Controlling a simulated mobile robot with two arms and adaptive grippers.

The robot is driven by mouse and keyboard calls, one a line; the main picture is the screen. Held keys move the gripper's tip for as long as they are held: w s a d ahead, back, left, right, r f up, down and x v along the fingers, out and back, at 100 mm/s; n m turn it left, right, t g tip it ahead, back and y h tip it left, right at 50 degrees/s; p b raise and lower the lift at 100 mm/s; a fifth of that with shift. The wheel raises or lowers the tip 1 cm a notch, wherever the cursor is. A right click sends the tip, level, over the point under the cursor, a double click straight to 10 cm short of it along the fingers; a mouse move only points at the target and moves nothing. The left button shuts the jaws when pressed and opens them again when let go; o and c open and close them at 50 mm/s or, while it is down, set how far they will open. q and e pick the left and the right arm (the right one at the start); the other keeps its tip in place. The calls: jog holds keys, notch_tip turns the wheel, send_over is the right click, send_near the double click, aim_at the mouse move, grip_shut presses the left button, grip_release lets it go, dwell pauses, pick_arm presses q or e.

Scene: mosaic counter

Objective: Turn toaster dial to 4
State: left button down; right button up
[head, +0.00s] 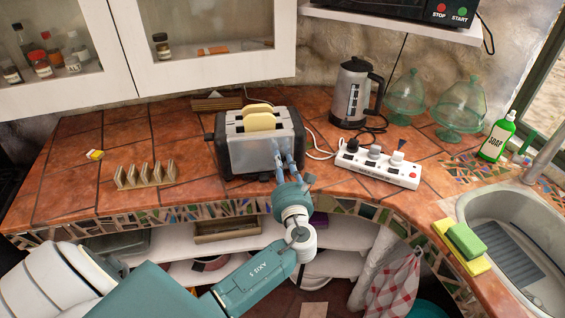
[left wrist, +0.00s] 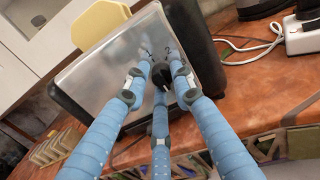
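The toaster (head: 250,158) stands on the tiled counter, silver with black ends, with pale bread (head: 259,121) in its slots. In the left wrist view its black dial (left wrist: 161,76) sits low on the metal face (left wrist: 115,65), with the marks 1 and 2 readable above it. Other marks and the dial's pointer are hidden or too small to read. My left gripper (head: 281,152) is at the toaster's front right. In the left wrist view its blue fingers (left wrist: 160,62) surround the dial closely; I cannot tell whether they press on it. The right gripper is out of view.
A white power strip (head: 378,167) with plugs lies right of the toaster, with a kettle (head: 352,95) behind it. A wooden rack (head: 145,176) stands left. Glass domes (head: 462,103), a soap bottle (head: 497,138) and the sink (head: 520,235) are farther right. The left counter is mostly clear.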

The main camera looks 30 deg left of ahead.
pick_arm(q)
jog(key=shift+w+r, duration=0.1)
jog(key=shift+r, duration=0.05)
jog(key=shift+a+n+b, duration=0.1)
jog(key=shift+n+b, duration=2.55)
jog(key=shift+n, duration=1.65)
jog(key=shift+r, duration=0.1)
jog(key=c, duration=1.5)
grip_release()
jog(key=shift+s, duration=0.2)
